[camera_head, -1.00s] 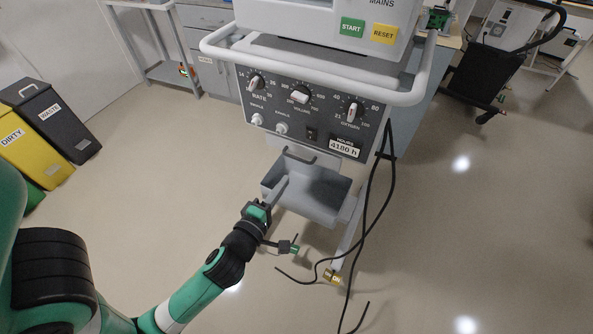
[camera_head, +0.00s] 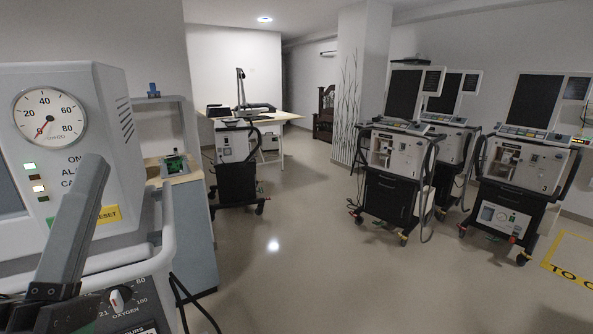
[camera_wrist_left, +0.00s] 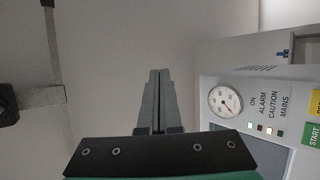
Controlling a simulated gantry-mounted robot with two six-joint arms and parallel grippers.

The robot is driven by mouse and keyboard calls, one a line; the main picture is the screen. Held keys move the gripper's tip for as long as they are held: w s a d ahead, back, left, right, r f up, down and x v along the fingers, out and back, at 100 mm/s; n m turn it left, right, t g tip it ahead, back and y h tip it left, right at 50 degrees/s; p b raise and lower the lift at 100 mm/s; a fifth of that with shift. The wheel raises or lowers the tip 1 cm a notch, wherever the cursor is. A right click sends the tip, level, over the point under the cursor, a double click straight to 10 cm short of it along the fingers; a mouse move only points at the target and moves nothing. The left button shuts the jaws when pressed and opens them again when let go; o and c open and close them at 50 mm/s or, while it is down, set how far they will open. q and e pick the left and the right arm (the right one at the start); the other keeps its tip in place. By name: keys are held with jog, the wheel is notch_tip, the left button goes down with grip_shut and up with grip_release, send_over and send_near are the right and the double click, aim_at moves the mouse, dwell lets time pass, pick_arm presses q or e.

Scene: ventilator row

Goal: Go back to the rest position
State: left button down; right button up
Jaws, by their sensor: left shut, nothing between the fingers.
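My left gripper (camera_head: 92,168) is shut and empty, its grey fingers pointing up at the lower left of the head view. In that view it stands in front of the grey ventilator (camera_head: 95,95), covering part of its face. In the left wrist view the closed fingers (camera_wrist_left: 158,75) show in the middle, with the ventilator's panel (camera_wrist_left: 265,112) to their right. Whether they touch the ventilator I cannot tell, but I see nothing between them. My right gripper is in neither view.
The ventilator has a round gauge (camera_head: 49,116), lit lamps and a white rail (camera_head: 168,215). A low cabinet (camera_head: 190,225) stands behind it. Several ventilators on carts, one of them here (camera_head: 395,180), stand at the right. The floor (camera_head: 300,270) between is clear.

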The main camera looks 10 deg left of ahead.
pick_arm(q)
jog(key=s+d+r+m+h, duration=0.15)
jog(key=m+h, duration=0.25)
jog(key=m, duration=0.4)
jog(key=d+r+m+h, duration=0.1)
jog(key=d+m+h, duration=0.25)
jog(key=m, duration=0.45)
notch_tip(320, 180, up, 30)
jog(key=p, duration=2.9)
jog(key=shift+w+a+m+t+p, duration=0.15)
jog(key=shift+a+m+t+p, duration=0.15)
jog(key=shift+m+t+p, duration=0.1)
